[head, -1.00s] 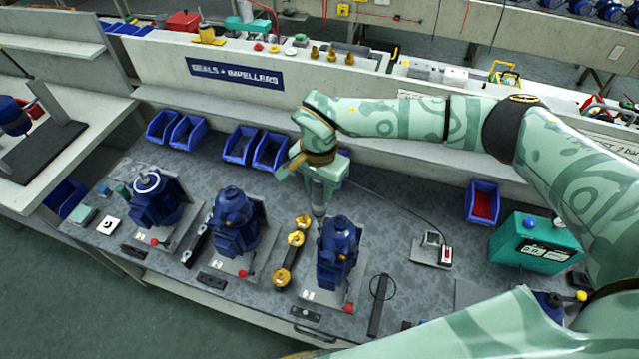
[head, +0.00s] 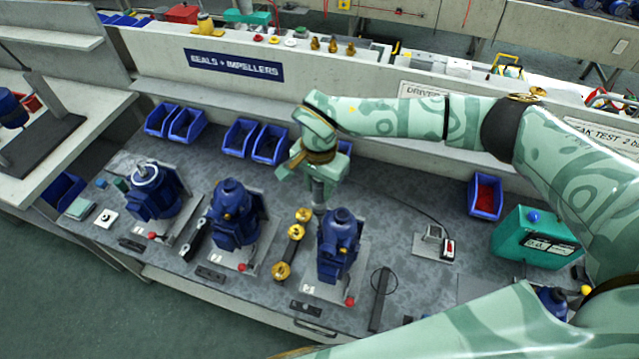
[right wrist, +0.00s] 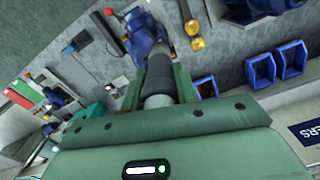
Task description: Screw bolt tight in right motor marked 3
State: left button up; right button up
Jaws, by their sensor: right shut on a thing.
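The right motor (head: 338,243) is blue and stands on a pale plate at the right end of a row of three motors. A small tag lies on its plate, too small to read. My right gripper (head: 318,180) is at the far side of this motor, shut on a grey and black cylindrical tool (right wrist: 158,92). The tool points down at the motor's back end; I cannot tell whether it touches. In the right wrist view the motor (right wrist: 146,30) is just beyond the tool's tip. The bolt is hidden. My left gripper is out of view.
Two more blue motors, the middle one (head: 232,215) and the left one (head: 155,192), stand to the left. Brass parts (head: 295,232) lie between the middle and right motors. Blue bins (head: 240,138) line the back. A teal box (head: 535,240) is at the right.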

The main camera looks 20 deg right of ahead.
jog(key=shift+f+b, duration=1.1)
jog(key=shift+f, duration=0.25)
dwell(3.6)
